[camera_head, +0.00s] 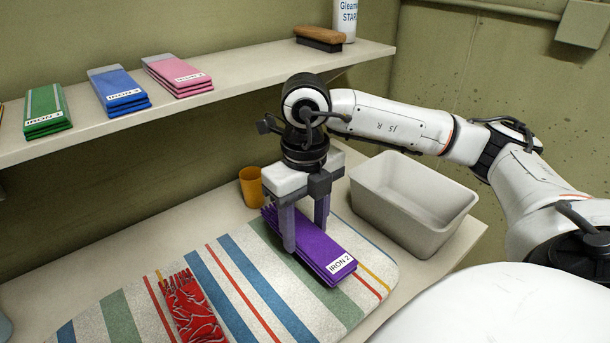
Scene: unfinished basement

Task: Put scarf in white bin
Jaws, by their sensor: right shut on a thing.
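A red patterned cloth with a fringed end, which looks like a scarf (192,311), lies on the striped mat (236,297) at the bottom of the view. A folded purple cloth (328,254) with a label reading "IRON 2" is on the right part of the mat. My right gripper (304,238) points down and is shut on the purple cloth, its fingers on either side of it. The cloth is at or very near mat level; I cannot tell whether it is lifted. The white bin (430,232) stands right of the mat and looks empty. My left gripper is not in view.
An orange cup (251,187) stands by the wall behind the gripper. The shelf (240,88) above holds green (46,110), blue (118,90) and pink (177,75) folded cloths, a brush (320,38) and a white container (345,18). My right arm passes above the bin.

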